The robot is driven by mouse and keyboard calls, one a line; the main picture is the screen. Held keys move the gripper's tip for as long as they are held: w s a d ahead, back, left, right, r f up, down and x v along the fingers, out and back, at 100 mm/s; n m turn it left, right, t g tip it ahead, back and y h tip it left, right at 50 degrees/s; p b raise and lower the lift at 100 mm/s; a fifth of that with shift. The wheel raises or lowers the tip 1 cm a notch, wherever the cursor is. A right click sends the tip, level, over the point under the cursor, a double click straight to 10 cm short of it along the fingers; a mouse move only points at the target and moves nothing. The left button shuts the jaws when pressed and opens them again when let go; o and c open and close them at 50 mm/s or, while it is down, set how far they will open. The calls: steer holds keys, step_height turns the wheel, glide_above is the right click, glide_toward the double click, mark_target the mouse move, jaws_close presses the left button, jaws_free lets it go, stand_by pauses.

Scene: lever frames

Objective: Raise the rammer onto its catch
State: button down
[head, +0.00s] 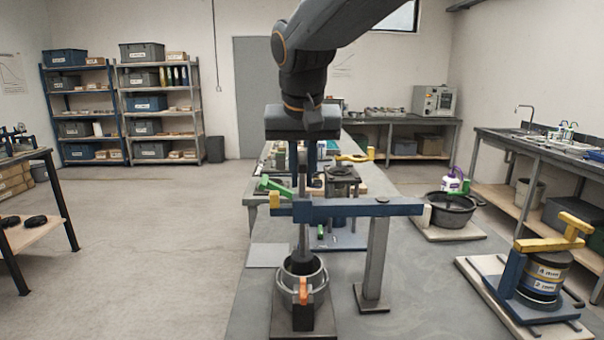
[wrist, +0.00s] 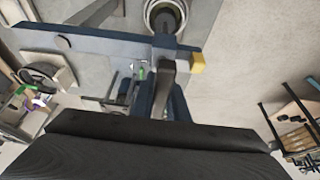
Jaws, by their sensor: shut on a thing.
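The rammer (head: 303,228) is an upright grey rod with a dark, wider foot. It passes by the blue crossbeam (head: 350,208), and its foot sits low at the metal ring mould (head: 322,280). In the wrist view the rammer (wrist: 166,78) runs down past the beam (wrist: 110,42) to the mould (wrist: 150,12). My gripper (head: 311,176) is shut on the rammer's upper part, above the beam. Its blue fingers also show in the wrist view (wrist: 163,103). A yellow block (head: 275,200) caps the beam's left end. I cannot tell whether it is the catch.
A grey post (head: 375,262) holds the beam over the bench (head: 410,300). A blue clamp with a yellow lever and a tin (head: 543,275) stands at right. A black basin (head: 449,211) is behind it. Small tools crowd the bench behind the beam.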

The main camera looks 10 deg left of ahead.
step_height(320, 180, up, 8)
steer(key=p, duration=0.5)
steer(key=shift+r, duration=0.1)
steer(key=shift+w+r, duration=0.1)
steer(key=shift+r, duration=0.05)
steer(key=shift+a, duration=0.1)
steer(key=c, duration=1.7)
jaws_free()
steer(key=b+v, duration=0.1)
steer(key=v, duration=0.6)
steer(key=shift+s+r, duration=0.3)
